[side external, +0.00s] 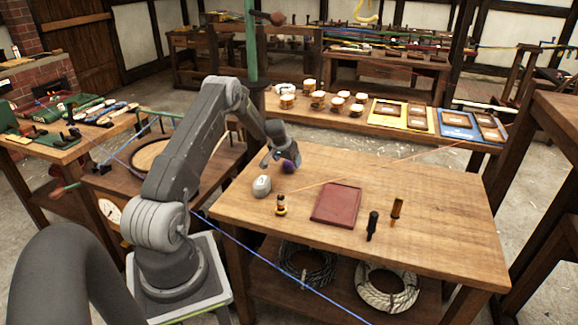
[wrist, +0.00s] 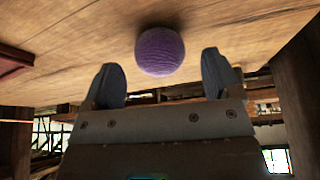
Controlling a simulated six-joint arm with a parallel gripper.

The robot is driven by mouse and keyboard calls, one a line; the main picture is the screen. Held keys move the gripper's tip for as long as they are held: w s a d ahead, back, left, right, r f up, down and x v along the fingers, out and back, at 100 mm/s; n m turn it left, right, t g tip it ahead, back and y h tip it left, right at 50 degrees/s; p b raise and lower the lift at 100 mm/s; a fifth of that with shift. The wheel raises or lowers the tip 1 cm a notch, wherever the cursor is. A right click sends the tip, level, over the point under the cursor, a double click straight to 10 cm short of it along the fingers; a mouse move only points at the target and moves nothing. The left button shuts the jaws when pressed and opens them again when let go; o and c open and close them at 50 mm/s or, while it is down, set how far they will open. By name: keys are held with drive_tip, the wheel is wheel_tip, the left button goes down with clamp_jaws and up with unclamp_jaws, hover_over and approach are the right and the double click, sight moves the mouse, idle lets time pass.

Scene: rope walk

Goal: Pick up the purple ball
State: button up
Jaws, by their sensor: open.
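The purple ball (side external: 289,167) rests on the wooden table near its back left part, partly hidden by my gripper in the side view. In the wrist view the ball (wrist: 159,51) looks round and textured and sits just beyond and between my two fingertips. My gripper (side external: 281,160) is low over the table, right beside the ball. In the wrist view my gripper (wrist: 164,72) is open, with a finger on each side and nothing held. I cannot tell whether a finger touches the ball.
On the table (side external: 440,220), a white rounded object (side external: 262,186) stands close to the ball. The table's right side is clear.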

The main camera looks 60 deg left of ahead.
drive_tip(key=shift+x, duration=1.15)
drive_tip(key=c, duration=1)
